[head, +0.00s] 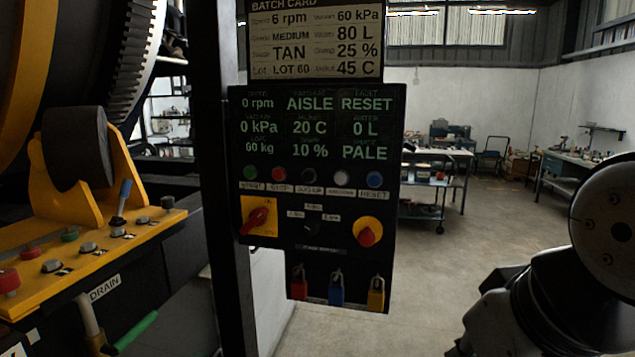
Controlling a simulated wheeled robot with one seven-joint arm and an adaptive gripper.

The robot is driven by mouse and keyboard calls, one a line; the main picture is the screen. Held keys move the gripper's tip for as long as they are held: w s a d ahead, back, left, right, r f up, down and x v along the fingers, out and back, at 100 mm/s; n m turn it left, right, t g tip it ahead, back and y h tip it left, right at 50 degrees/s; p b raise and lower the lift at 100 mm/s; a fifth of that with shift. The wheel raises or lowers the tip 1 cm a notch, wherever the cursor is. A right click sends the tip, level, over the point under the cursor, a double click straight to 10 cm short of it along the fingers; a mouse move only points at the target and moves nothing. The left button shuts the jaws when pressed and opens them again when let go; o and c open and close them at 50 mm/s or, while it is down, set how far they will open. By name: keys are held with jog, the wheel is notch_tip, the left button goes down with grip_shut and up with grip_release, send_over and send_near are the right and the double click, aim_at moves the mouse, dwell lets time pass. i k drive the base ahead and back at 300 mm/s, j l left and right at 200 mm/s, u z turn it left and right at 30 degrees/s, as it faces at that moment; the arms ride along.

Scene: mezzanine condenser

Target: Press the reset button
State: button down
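The reset button is a blue round button (375,180) at the right end of the button row on a black control panel (310,270). A small label reading RESET sits just below it. To its left in the row are a white button (341,178), a black one (308,175), a red one (279,174) and a green one (250,172). The panel's display (317,125) shows RESET at its upper right. Part of my arm is at the right edge, apart from the panel. My gripper is not in view.
Below the buttons are a red rotary switch (258,217), a black selector (312,226) and a red knob on yellow (368,234). Padlocks (336,289) hang underneath. A yellow console with levers (90,250) stands left. The floor (440,260) right of the panel is clear.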

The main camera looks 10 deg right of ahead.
aim_at(374, 180)
jog(key=i+j, duration=0.2)
jog(key=j, duration=0.15)
jog(key=i+j+z, duration=0.1)
jog(key=j, duration=0.3)
jog(key=i+j, duration=0.3)
